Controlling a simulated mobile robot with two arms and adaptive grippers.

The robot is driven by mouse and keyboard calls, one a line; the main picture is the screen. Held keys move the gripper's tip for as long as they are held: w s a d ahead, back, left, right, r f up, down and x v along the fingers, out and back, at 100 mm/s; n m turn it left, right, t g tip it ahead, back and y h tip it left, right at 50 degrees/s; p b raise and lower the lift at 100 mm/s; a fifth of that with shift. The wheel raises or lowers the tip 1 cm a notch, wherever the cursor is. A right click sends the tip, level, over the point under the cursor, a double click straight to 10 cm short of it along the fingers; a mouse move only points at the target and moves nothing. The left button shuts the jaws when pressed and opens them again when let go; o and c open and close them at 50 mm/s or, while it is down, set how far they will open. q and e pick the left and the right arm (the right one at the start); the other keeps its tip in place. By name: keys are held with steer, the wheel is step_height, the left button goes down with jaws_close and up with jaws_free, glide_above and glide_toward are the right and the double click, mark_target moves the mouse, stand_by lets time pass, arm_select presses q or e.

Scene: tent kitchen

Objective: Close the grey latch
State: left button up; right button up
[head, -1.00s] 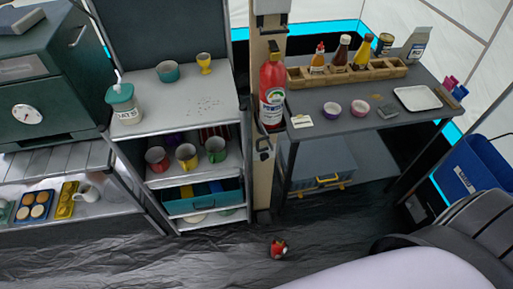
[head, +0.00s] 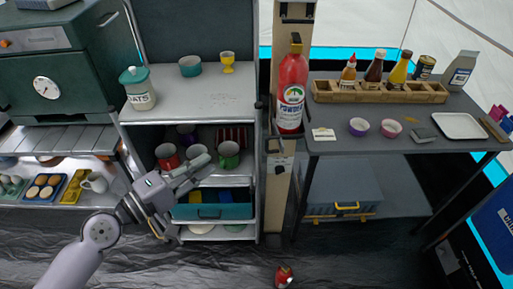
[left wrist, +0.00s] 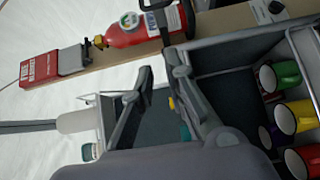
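I cannot pick out the grey latch for certain. A dark grey, hook-like fitting (head: 275,146) is on the wooden post below the fire extinguisher; whether it is the latch, and whether it is open, I cannot tell. My left gripper (head: 207,167) is in front of the cup shelf in the head view, left of the post, with its fingers pointing right. In the left wrist view my left gripper (left wrist: 162,66) has its two fingers apart with nothing between them. My right gripper is not in view.
The red fire extinguisher (head: 291,90) stands at the post. Cups, including a green cup (head: 229,154), are by my left gripper. A grey case (head: 342,188) with yellow latches lies under the right table. A small red object (head: 284,276) is on the floor.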

arm_select(q)
steer(key=p+x, duration=0.3)
steer(key=x, duration=0.5)
steer(key=shift+w+d+r, duration=0.15)
steer(key=shift+w, duration=0.05)
jaws_close()
steer(key=shift+w+d+f+p, duration=0.15)
steer(key=shift+d+p, duration=0.3)
steer(key=shift+d, duration=0.7)
steer(key=shift+w+d+f+p, duration=0.15)
steer(key=shift+d+p, duration=0.25)
steer(key=shift+d, duration=0.75)
steer(key=shift+s, duration=0.1)
